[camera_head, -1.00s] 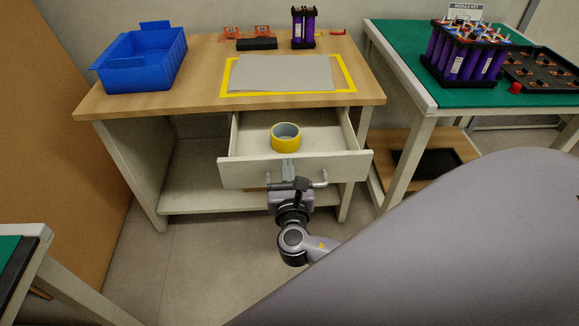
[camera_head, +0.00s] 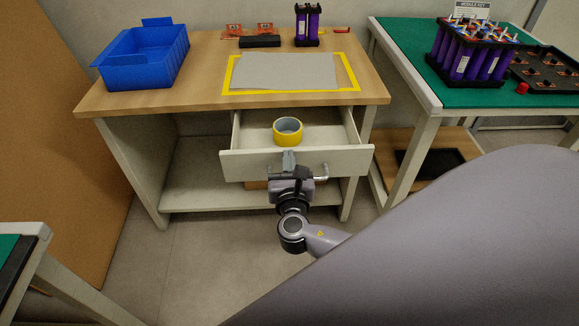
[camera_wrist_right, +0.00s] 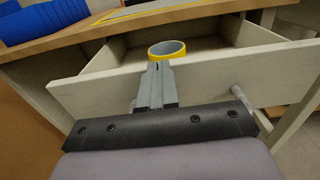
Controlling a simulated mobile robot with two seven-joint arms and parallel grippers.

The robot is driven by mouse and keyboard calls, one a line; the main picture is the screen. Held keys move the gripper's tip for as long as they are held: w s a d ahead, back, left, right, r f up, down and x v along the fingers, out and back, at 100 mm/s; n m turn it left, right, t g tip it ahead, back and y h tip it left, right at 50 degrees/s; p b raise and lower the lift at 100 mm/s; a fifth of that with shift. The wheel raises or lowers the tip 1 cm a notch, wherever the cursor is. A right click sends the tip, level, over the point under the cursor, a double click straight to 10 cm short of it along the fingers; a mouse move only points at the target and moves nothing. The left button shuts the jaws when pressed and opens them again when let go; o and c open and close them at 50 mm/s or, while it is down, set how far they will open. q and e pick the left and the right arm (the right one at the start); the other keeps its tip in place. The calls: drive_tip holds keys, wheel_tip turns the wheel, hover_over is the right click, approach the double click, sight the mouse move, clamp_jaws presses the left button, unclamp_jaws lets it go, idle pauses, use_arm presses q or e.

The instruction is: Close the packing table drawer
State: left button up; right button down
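The packing table (camera_head: 130,101) has its drawer (camera_head: 340,160) part-way open, with the inside visible behind a pale front panel. The drawer's bar handle (camera_head: 323,171) is partly hidden behind my right gripper. My right gripper (camera_head: 288,160) is at the middle of the drawer front. In the right wrist view, the fingers (camera_wrist_right: 155,80) are together with nothing visible between them, and their tips are at the panel's upper edge. Whether they touch it is hard to tell. My left gripper is not in view.
A yellow tape roll (camera_head: 287,130) sits inside the drawer. A blue bin (camera_head: 140,70), a grey sheet (camera_head: 285,72) and purple cells (camera_head: 307,25) are on the tabletop. A green-topped table (camera_head: 440,95) stands at right. Floor in front is clear.

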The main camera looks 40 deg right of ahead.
drive_tip(key=b+x, duration=0.2)
drive_tip(key=x, duration=0.8)
drive_tip(key=shift+s+d, duration=0.1)
drive_tip(key=b+x, duration=0.2)
drive_tip(key=x, duration=0.3)
drive_tip(key=shift+w+d+b, duration=0.25)
drive_tip(key=shift+w+b, duration=0.05)
drive_tip(key=shift+w, duration=0.15)
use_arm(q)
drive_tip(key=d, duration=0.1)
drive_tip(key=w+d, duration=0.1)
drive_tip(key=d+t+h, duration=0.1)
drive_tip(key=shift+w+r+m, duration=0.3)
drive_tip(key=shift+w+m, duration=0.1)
use_arm(e)
drive_tip(key=shift+w, duration=0.1)
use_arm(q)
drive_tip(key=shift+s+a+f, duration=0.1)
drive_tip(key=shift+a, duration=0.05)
